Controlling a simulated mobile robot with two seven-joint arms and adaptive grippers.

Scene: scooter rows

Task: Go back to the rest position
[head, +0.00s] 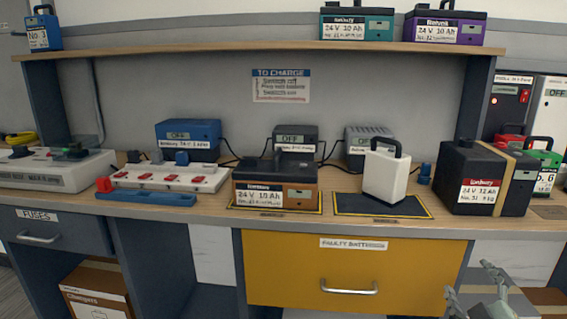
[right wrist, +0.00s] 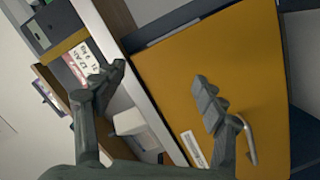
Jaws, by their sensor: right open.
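My right gripper (head: 470,282) is at the bottom right of the head view, below the bench top and in front of the right end of the yellow drawer (head: 290,272). Its two fingers are spread, with nothing between them. In the right wrist view the open gripper (right wrist: 161,84) shows against the yellow drawer front (right wrist: 215,50), and one finger overlaps the region beside the drawer handle (right wrist: 247,140). Whether it touches the drawer cannot be told. The drawer looks shut. My left gripper is in neither view.
The bench top (head: 215,220) holds an orange-black battery (head: 275,185), a white battery (head: 385,177) on a dark mat (head: 350,205), a large black battery (head: 475,180) and a red-switched power strip (head: 165,177). A shelf (head: 250,47) runs above. An open bay (head: 215,300) lies left of the drawer.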

